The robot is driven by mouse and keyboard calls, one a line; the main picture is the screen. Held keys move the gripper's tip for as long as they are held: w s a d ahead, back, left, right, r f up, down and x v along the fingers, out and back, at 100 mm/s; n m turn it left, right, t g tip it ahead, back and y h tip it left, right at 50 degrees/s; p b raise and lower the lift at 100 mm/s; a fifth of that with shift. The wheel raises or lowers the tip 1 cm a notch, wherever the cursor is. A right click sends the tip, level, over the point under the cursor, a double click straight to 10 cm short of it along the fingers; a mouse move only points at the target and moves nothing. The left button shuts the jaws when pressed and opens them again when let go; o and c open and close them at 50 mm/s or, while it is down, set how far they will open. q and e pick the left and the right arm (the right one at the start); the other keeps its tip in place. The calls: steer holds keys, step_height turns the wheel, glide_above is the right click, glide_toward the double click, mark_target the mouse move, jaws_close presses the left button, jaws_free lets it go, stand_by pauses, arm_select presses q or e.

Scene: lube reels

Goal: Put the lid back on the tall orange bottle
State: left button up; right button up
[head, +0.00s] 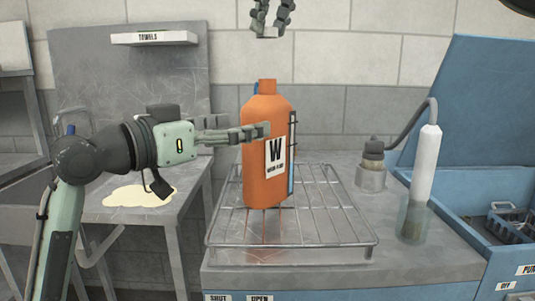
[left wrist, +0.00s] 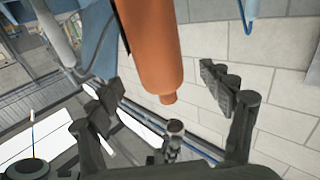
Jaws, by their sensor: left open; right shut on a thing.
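The tall orange bottle (head: 265,185) stands upright on a wire rack, with a white "W" label on its front. Its narrow orange neck has no lid on it. My left gripper (head: 243,127) is open at the bottle's upper body, one finger passing in front of it. In the left wrist view the bottle (left wrist: 152,50) shows between the spread fingers, its neck toward the lower edge. My right gripper (head: 271,22) is above the bottle, shut on a small pale grey piece (head: 265,34), apparently the lid, apart from the neck. The gripper's upper part is cut off.
The wire rack (head: 335,240) covers much of the grey worktop. Right of it stand a small capped pot (head: 372,170) and a white tube in a glass cup (head: 413,222). A blue bin (head: 480,215) lies further right. A pale puddle (head: 135,196) is on the left table.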

mark_target(272, 119)
arm_select(q)
steer(key=x, duration=0.8)
steer(key=shift+c, duration=0.5)
steer(key=shift+f, duration=0.1)
steer(key=c, duration=1.7)
